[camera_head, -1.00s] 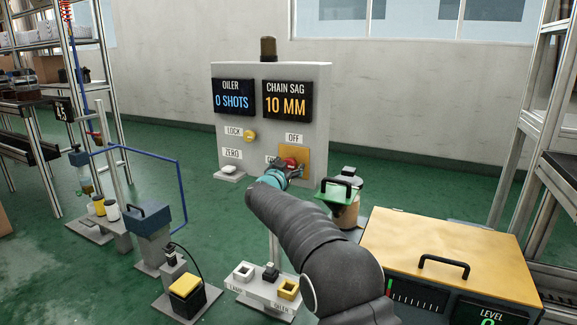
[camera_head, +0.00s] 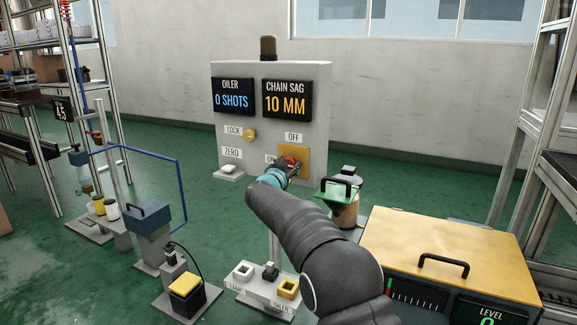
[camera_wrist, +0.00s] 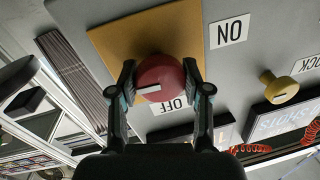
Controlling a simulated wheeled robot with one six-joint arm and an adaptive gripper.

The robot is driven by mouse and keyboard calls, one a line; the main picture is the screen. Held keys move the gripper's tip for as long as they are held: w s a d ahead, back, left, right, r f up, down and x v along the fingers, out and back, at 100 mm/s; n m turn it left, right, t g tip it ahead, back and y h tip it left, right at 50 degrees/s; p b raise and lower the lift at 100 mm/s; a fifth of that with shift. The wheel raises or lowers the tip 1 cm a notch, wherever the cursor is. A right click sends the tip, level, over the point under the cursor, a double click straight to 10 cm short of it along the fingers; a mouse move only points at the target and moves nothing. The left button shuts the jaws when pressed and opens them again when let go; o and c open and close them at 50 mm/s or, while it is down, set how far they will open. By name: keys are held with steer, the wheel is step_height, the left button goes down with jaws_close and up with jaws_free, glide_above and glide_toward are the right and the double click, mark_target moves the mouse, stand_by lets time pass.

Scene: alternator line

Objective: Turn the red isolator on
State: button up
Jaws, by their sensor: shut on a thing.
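The red isolator knob (camera_head: 289,162) sits on a yellow plate (camera_head: 304,157) at the lower right of a grey panel. My gripper (camera_head: 287,168) is at the knob and partly covers it in the head view. In the wrist view my gripper (camera_wrist: 162,80) is shut on the red knob (camera_wrist: 160,72), one finger on each side. A white mark on the knob lies roughly sideways in that view. The OFF label (camera_head: 294,138) is above the knob and the ON label (camera_head: 271,160) to its left. The wrist view shows both labels upside down.
The panel carries a yellow LOCK knob (camera_head: 249,135), a white ZERO button (camera_head: 230,169) and two displays reading 0 SHOTS and 10 MM. A yellow-topped box (camera_head: 440,255) stands at the front right.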

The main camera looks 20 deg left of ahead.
steer(key=m, duration=0.3)
steer(key=shift+m+t+b, duration=0.3)
steer(key=shift+m+b, duration=0.1)
steer(key=m+b, duration=0.1)
steer(key=m, duration=0.3)
steer(key=shift+f+m+h+b, duration=0.1)
steer(key=shift+m+h+b, duration=0.2)
steer(key=shift+m, duration=0.1)
steer(key=m+h+b, duration=0.1)
steer(key=m, duration=0.4)
steer(key=shift+t+b, duration=0.35)
steer(key=shift+t, duration=0.05)
steer(key=shift+m+h+b, duration=0.4)
steer(key=shift+m+b, duration=0.15)
steer(key=shift+m, duration=1.95)
steer(key=o, duration=1.2)
steer(key=shift+c, duration=0.2)
